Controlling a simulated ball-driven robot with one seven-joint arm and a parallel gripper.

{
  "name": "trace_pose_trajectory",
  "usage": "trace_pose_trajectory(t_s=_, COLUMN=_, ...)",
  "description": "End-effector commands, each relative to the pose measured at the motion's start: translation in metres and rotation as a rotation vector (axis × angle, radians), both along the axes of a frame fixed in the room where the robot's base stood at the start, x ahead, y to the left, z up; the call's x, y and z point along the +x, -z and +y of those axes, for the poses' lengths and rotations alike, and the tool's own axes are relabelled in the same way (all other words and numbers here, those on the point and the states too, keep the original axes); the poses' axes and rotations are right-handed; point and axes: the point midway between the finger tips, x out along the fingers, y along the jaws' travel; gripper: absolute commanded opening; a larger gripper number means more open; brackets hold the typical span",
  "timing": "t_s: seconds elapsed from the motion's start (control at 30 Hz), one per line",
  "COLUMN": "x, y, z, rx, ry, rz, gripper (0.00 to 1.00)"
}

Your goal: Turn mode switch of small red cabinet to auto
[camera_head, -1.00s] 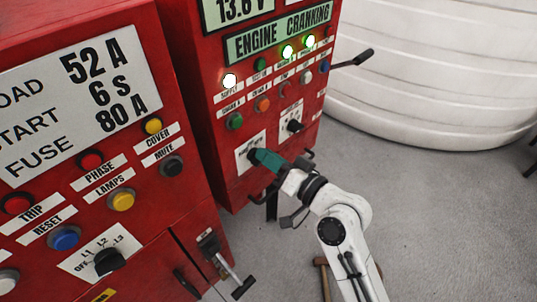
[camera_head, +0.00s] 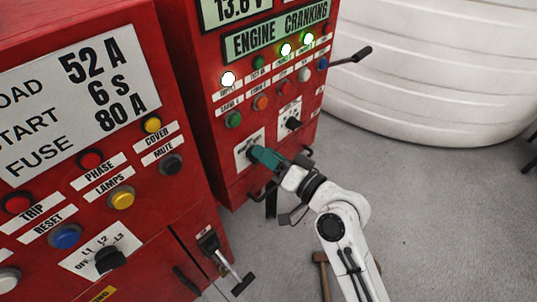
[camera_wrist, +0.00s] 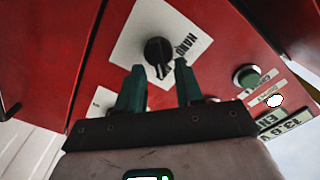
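The small red cabinet (camera_head: 182,60) stands at the centre of the head view, with an "ENGINE CRANKING" display. A black rotary knob (camera_wrist: 158,52) sits on a white label plate on its front; the wrist view shows rotated, partly readable lettering beside it. In the head view my gripper (camera_head: 262,156) is at this lower left plate (camera_head: 243,153) and largely hides its knob. In the wrist view my gripper (camera_wrist: 159,70) is open, its two teal fingers apart. The knob is just beyond and between the fingertips; contact cannot be told.
A second black knob (camera_head: 293,123) sits up and right of my gripper. A larger red cabinet (camera_head: 165,215) with buttons fills the left. A black lever (camera_head: 355,56) sticks out right. A white ribbed tank (camera_head: 430,80) stands behind; grey floor (camera_head: 440,220) is open at right.

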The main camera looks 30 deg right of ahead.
Motion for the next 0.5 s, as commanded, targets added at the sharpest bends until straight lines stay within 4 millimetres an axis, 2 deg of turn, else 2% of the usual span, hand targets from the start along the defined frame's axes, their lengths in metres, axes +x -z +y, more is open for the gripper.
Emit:
trace_pose_trajectory(t_s=0.27, x=-0.002, y=0.000, z=-0.001, rx=-0.001, ry=0.000, rz=-0.002, gripper=0.36)
trace_pose_trajectory(t_s=0.37, x=-0.011, y=0.001, z=-0.004, rx=-0.001, ry=0.002, rz=-0.003, gripper=0.36)
trace_pose_trajectory(t_s=0.5, x=-0.035, y=0.004, z=-0.012, rx=-0.001, ry=0.003, rz=0.000, gripper=0.36)
